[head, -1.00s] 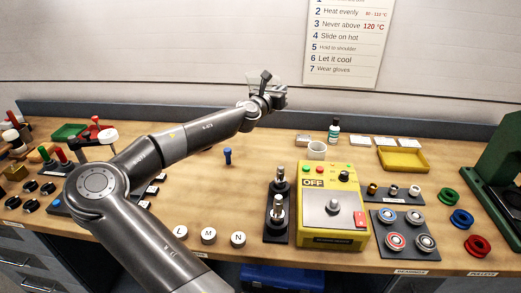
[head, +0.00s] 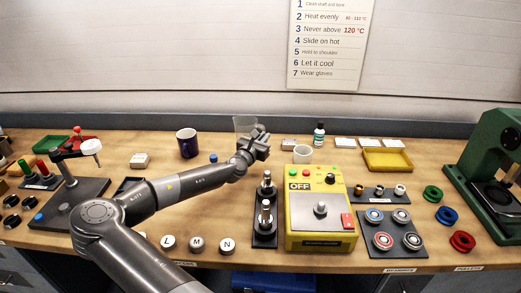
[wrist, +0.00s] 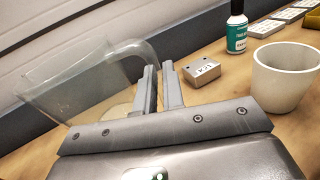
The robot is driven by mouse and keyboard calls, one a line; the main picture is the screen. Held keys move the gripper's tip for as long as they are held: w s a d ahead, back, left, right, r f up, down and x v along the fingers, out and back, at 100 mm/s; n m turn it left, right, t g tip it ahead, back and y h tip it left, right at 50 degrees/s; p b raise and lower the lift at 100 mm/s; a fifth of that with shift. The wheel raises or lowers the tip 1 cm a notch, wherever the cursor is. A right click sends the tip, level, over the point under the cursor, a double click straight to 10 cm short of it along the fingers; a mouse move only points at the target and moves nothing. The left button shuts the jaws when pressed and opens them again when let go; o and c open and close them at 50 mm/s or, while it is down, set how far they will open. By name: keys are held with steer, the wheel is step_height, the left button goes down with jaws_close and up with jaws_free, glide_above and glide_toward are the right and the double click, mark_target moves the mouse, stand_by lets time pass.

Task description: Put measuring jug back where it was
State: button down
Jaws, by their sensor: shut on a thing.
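The measuring jug (wrist: 75,85) is clear and see-through. In the wrist view it is at the left, tilted in the picture, with its handle running to the fingers. My gripper (wrist: 160,88) is shut on the jug's handle. In the head view the jug (head: 244,125) shows faintly behind my gripper (head: 258,146), near the back of the bench. Whether its base touches the bench is hidden by my gripper.
A white cup (head: 302,154), a small metal block (head: 289,144) and a green-labelled bottle (head: 319,134) stand just right of my gripper. A dark mug (head: 187,143) stands to the left. The yellow heater box (head: 320,212) and a dark stand with metal posts (head: 265,215) are in front.

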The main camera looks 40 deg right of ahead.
steer(key=shift+f, duration=2.3)
steer(key=c, duration=1.5)
jaws_free()
steer(key=shift+f, duration=0.1)
steer(key=shift+c, duration=0.2)
steer(key=shift+a, duration=0.15)
steer(key=v, duration=1.1)
steer(key=shift+s+a, duration=0.2)
steer(key=shift+a, duration=0.15)
